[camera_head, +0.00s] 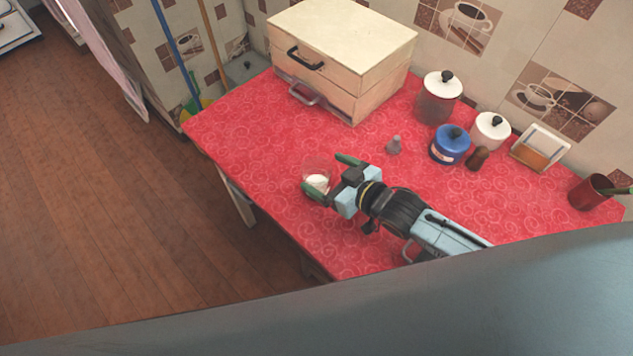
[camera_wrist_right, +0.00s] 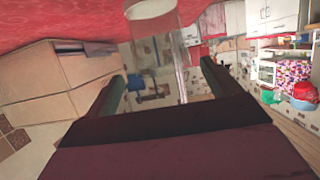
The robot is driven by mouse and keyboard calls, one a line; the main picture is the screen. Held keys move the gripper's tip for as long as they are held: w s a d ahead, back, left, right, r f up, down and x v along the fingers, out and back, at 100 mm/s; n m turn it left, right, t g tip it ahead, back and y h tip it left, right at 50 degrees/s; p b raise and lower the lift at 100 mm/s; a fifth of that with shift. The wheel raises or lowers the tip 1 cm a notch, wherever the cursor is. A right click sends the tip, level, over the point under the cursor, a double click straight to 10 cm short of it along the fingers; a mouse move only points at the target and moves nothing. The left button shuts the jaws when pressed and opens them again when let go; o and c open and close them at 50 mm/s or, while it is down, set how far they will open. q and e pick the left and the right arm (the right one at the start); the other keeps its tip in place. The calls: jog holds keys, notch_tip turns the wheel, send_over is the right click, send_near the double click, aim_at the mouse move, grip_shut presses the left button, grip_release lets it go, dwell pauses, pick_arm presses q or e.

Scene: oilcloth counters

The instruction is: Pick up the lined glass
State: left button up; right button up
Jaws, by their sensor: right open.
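The lined glass (camera_head: 317,179) stands upright on the red oilcloth counter (camera_head: 370,250), clear with something white at its bottom. My right gripper (camera_head: 328,175) is open, its two green-tipped fingers pointing left, one on either side of the glass or very near it. In the right wrist view the glass (camera_wrist_right: 160,45) shows between the open fingers (camera_wrist_right: 160,90), seen with the counter at the top of the picture. Whether a finger touches the glass cannot be told. My left gripper is not in view.
A wooden drawer box (camera_head: 340,60) stands at the back left. Behind my right arm are a small grey shaker (camera_head: 394,146), a blue pot (camera_head: 450,146), white-lidded jars (camera_head: 438,100), a brown shaker (camera_head: 477,159), a dish (camera_head: 541,148) and a red cup (camera_head: 590,192). The counter's front left is clear.

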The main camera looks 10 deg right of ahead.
aim_at(307, 165)
jog(key=x, duration=0.5)
jog(key=shift+a+f+b, duration=0.15)
jog(key=shift+a+b, duration=0.1)
jog(key=shift+b, duration=0.1)
jog(key=c, duration=1.7)
